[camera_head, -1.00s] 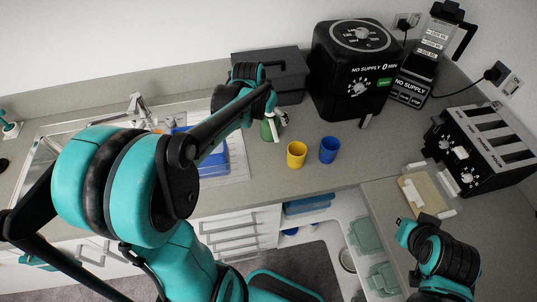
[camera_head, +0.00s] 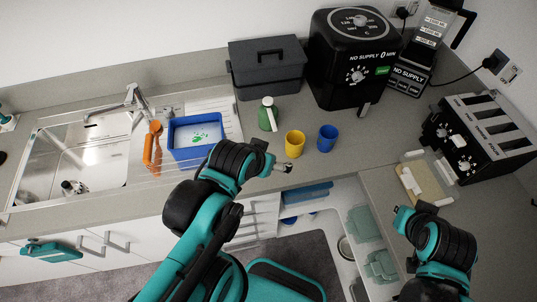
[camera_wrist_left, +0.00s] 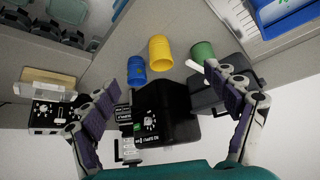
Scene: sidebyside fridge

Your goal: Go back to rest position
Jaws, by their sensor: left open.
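My left gripper (camera_head: 285,168) is near the front edge of the counter, in front of the yellow cup (camera_head: 295,143). In the left wrist view my left gripper (camera_wrist_left: 162,80) has its two fingers spread wide, with nothing between the pads.
A blue tub (camera_head: 195,137) sits beside the sink (camera_head: 80,150). A toaster (camera_head: 480,140) and board (camera_head: 430,180) are at right.

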